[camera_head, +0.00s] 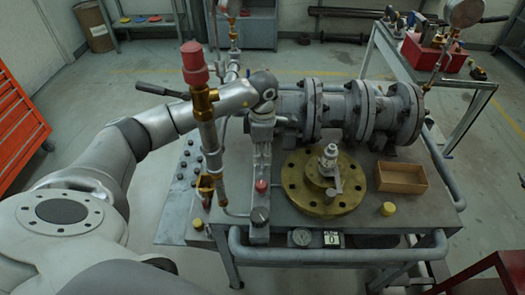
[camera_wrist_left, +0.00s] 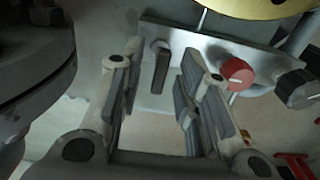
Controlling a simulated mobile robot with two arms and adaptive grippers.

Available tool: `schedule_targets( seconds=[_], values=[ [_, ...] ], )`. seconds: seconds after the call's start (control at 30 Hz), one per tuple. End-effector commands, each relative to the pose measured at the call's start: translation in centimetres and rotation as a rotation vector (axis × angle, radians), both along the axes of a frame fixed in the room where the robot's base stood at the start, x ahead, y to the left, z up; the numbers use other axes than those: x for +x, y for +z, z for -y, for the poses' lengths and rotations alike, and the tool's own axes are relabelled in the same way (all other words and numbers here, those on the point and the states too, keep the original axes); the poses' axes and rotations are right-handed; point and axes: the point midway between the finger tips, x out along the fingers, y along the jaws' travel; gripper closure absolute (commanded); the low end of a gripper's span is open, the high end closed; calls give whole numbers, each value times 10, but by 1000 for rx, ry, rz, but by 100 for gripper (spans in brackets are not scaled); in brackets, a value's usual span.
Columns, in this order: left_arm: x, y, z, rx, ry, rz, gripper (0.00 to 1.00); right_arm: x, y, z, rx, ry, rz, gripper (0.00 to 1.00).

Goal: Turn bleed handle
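A narrow grey panel (camera_head: 259,232) on the valve table carries a red knob (camera_head: 261,186) and a black knob (camera_head: 260,215). In the left wrist view the panel (camera_wrist_left: 203,52) also carries a dark upright lever handle (camera_wrist_left: 161,68), probably the bleed handle. The red knob (camera_wrist_left: 238,72) and the black knob (camera_wrist_left: 297,88) lie to its right. My left gripper (camera_head: 262,138) points down over the panel's far end. In the left wrist view the left gripper (camera_wrist_left: 160,95) is open, with the lever showing between its fingers but apart from them. My right gripper is out of view.
A copper-and-grey pipe with a red cap (camera_head: 194,62) stands left of the panel. A brass flange (camera_head: 295,195) lies right of it, beside a wooden tray (camera_head: 401,178). Large grey valve piping (camera_head: 345,113) runs behind. A pipe rail (camera_head: 330,257) edges the table front.

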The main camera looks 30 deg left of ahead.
Motion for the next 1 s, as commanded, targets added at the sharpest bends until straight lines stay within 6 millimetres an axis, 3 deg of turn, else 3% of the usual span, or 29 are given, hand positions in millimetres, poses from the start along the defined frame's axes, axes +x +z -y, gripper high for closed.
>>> schedule_targets(
  seconds=[0.03,0.27,0.67,1.0],
  values=[
    [0,0,0,0,0,0,71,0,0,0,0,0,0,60],
    [0,0,0,0,0,0,100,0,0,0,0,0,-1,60],
    [0,0,0,0,35,0,100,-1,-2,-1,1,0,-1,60],
    [0,-1,-1,1,252,0,100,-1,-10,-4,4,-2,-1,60]
  ],
)
